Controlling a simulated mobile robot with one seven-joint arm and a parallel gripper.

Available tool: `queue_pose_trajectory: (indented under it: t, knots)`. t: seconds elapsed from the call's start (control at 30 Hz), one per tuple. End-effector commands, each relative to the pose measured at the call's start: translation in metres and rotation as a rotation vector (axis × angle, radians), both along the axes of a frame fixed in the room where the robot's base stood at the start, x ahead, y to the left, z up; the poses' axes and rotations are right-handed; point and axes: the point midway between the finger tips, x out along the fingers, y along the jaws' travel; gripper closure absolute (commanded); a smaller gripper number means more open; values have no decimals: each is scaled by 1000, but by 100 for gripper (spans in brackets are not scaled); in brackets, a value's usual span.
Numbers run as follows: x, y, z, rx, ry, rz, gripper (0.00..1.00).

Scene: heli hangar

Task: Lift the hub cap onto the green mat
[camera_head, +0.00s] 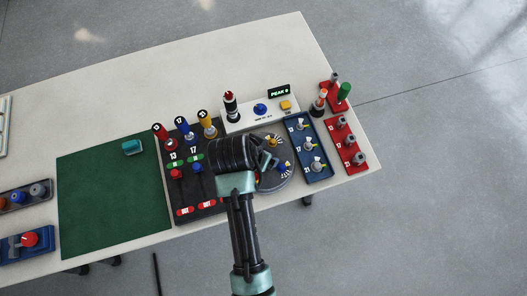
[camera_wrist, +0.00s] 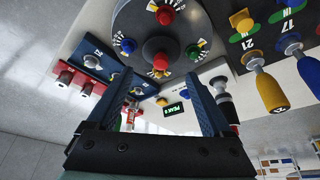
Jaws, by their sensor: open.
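The grey round hub (camera_head: 285,184) sits on the table right of centre in the head view, partly hidden by my gripper (camera_head: 267,160). In the wrist view the hub disc (camera_wrist: 188,22) is at the top. The green mat (camera_head: 110,200) lies flat at the left of the head view. It does not show in the wrist view.
A teal block (camera_head: 132,147) lies on the mat's far right corner. A dark lever panel (camera_head: 190,193) stands between mat and hub. A white panel (camera_head: 289,113) is behind the hub; blue (camera_head: 316,168) and red (camera_head: 357,159) panels are right. Most of the mat is clear.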

Motion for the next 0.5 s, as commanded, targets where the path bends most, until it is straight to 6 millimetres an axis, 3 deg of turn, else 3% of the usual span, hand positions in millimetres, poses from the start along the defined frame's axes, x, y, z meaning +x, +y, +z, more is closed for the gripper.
queue_pose_trajectory:
  t: [0.23, 0.5]
  knots:
    - [6, -3, -15, 0, 1, 0, 16]
    - [17, -8, -47, 0, 1, 0, 16]
